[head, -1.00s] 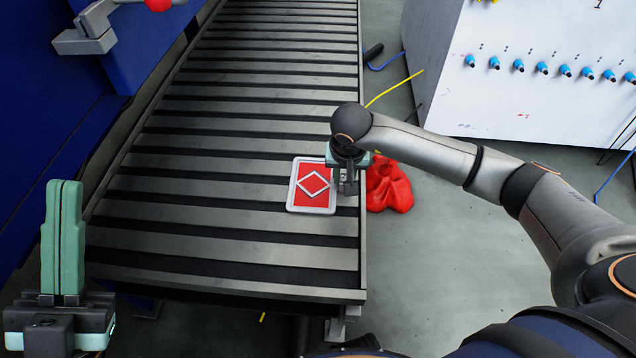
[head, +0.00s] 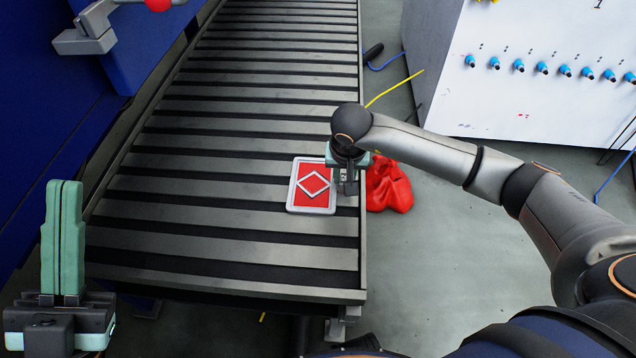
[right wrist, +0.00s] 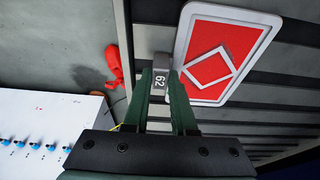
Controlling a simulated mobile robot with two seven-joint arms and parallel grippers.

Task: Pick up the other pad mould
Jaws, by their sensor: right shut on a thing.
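The pad mould (head: 313,182) is a red rectangular plate with a pale rim and a pale raised diamond. It lies on the roller conveyor near its right edge, and it fills the upper right of the right wrist view (right wrist: 224,52). My right gripper (head: 346,187) is at the mould's right side. In the right wrist view its fingers (right wrist: 160,82) are shut on the mould's grey tab, which is marked 62. My left gripper (head: 62,240) is at the far left, empty, with its fingers upright and together.
The roller conveyor (head: 205,225) is otherwise bare around the mould. A crumpled red object (head: 390,187) lies just beyond its right rail. A white cabinet (head: 545,100) with a row of blue fittings stands at upper right. A blue structure (head: 50,110) rises at left.

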